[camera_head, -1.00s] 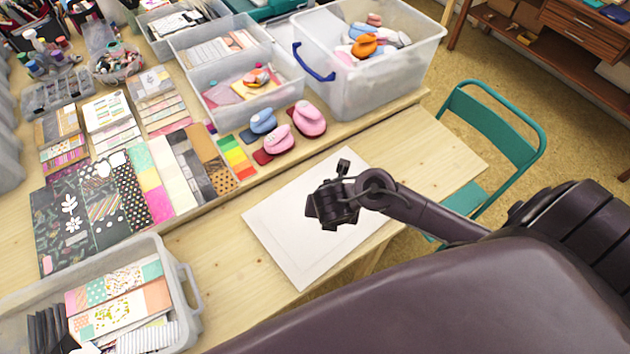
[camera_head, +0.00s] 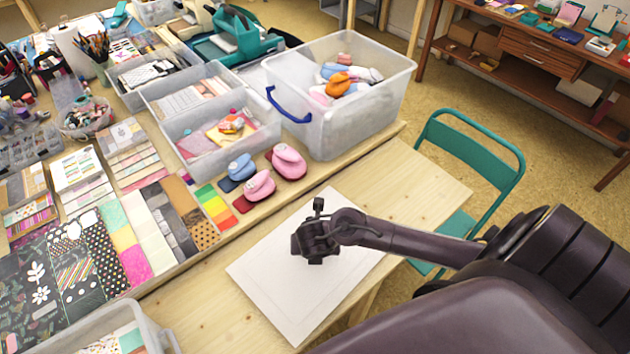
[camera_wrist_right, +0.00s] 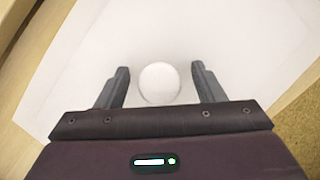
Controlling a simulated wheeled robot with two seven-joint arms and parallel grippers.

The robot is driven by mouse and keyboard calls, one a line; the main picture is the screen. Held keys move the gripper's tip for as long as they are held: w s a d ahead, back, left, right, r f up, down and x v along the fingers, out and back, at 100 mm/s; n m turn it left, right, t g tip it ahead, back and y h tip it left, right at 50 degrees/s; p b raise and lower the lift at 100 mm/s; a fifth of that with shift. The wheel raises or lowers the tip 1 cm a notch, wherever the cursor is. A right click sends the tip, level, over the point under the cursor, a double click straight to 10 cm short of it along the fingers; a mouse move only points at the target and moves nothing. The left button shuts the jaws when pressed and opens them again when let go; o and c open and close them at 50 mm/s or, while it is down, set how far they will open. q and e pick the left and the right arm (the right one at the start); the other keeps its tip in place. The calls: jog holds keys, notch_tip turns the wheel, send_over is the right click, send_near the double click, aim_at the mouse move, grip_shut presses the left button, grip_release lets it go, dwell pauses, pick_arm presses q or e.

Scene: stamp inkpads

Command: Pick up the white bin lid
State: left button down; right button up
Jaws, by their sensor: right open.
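The white bin lid (camera_head: 268,272) is a flat white rectangle lying on the wooden table, at the middle of the head view. It also fills most of the right wrist view (camera_wrist_right: 75,75). A round white knob (camera_wrist_right: 159,84) shows on it there. My right gripper (camera_head: 315,258) is above the lid and hides part of it in the head view. In the wrist view the right gripper (camera_wrist_right: 161,68) is open, with one finger on each side of the knob and a gap on both sides. I cannot tell the exact height of the fingers. My left gripper is not in view.
A clear bin (camera_head: 365,118) with a blue handle holds several coloured punches behind the lid. Pink and blue punches (camera_head: 259,185) stand left of it. A grey tub (camera_head: 150,335) is at the lower left. A green chair (camera_head: 470,150) stands right of the table.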

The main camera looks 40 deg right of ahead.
jog(key=c, duration=0.9)
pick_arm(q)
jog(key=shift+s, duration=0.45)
pick_arm(e)
jog(key=shift+c, duration=1.4)
jog(key=shift+r, duration=0.1)
